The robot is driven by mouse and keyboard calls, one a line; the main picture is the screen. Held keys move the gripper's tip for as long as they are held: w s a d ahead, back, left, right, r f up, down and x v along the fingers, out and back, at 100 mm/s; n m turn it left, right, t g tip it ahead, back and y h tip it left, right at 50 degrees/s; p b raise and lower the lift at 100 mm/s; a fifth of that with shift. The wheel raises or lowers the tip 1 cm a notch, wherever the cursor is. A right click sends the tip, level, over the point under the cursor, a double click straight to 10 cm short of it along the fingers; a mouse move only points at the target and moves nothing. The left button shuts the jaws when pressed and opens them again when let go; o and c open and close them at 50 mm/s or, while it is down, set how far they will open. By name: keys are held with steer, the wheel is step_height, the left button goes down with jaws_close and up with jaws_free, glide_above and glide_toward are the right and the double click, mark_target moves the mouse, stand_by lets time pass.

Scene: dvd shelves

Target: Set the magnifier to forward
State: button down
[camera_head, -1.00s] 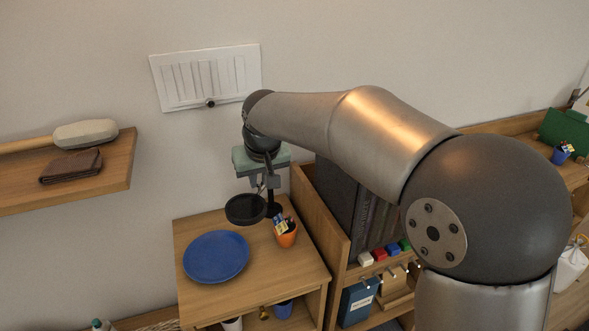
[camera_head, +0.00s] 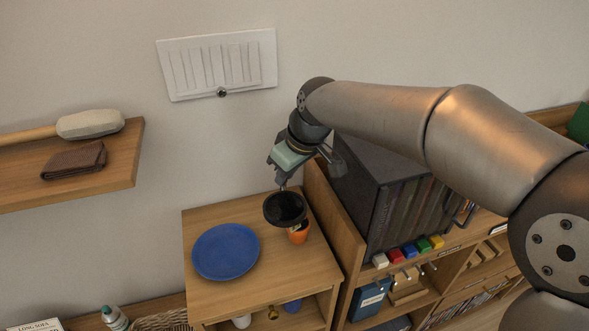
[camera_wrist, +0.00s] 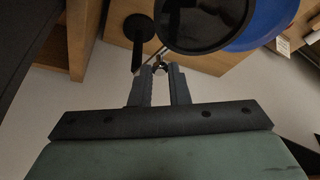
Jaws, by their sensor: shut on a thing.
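The magnifier has a round black-rimmed lens (camera_head: 285,209) held out over the small wooden table. In the wrist view the lens (camera_wrist: 205,22) is at the top, with a dark post and disc (camera_wrist: 138,45) to its left. My gripper (camera_head: 283,186) is just above and behind the lens. In the wrist view its fingers (camera_wrist: 160,68) are closed on a thin part of the magnifier beside the rim. In the head view the base of the magnifier is mostly hidden.
A blue plate (camera_head: 226,252) lies on the table (camera_head: 205,295), left of the lens. An orange cup (camera_head: 299,234) stands partly behind the lens. A dark cabinet of discs (camera_head: 385,200) stands close on the right. A wall shelf (camera_head: 115,175) is at the left.

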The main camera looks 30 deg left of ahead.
steer(key=shift+f, duration=0.1)
steer(key=c, duration=1.4)
jaws_free()
steer(key=v, duration=1.7)
steer(key=shift+r+b, duration=0.3)
steer(key=shift+b, duration=0.1)
